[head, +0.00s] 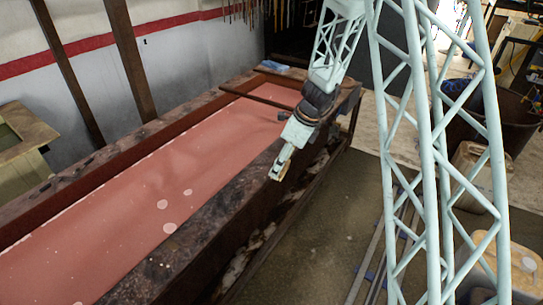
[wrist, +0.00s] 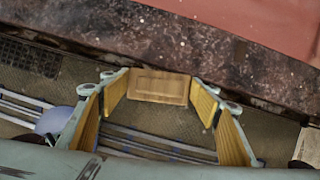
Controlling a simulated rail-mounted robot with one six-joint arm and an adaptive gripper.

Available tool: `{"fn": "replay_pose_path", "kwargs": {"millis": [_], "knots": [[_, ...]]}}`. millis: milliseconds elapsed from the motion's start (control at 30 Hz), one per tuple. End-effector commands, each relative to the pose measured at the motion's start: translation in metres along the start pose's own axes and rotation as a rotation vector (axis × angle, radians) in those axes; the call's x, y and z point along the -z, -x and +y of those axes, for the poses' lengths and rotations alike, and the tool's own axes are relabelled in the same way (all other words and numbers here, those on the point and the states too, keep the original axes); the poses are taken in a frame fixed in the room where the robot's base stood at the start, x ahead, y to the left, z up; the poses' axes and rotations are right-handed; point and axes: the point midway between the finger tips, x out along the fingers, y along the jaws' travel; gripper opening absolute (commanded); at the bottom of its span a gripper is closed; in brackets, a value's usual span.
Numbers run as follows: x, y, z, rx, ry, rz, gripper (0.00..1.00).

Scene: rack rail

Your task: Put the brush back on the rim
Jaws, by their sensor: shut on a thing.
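My gripper (head: 280,171) hangs at the right-hand long rim of the trough, past its middle. In the wrist view my gripper (wrist: 160,92) has its yellow-padded fingers on both sides of a tan wooden block, which I take to be the brush (wrist: 158,85). The fingers are shut on it. Its flat back faces the camera; any bristles are hidden. The dark, rusty rim (wrist: 190,42) runs just beyond the brush, which overlaps the floor side of the rim's edge in the picture. I cannot tell whether the brush touches the rim.
The trough holds pinkish-red liquid (head: 150,195) with pale floating spots. Bars (head: 262,98) cross its far end, near a blue cloth (head: 271,65). Floor rails (head: 372,262) run along the right. A wooden bench (head: 28,128) stands at left. A dark bin (head: 505,110) stands at right.

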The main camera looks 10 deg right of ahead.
Motion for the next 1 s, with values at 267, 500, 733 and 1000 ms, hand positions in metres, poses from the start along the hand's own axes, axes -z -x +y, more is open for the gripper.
{"fn": "replay_pose_path", "kwargs": {"millis": [267,500,733,1000], "knots": [[0.013,0.006,-0.006,0.052,-0.14,0.004,0.4],[0.014,0.006,-0.007,0.056,-0.152,0.004,0.4],[0.013,0.006,-0.008,0.055,-0.15,0.004,0.4],[0.0,-0.001,-0.023,0.054,-0.15,0.004,0.4]]}}
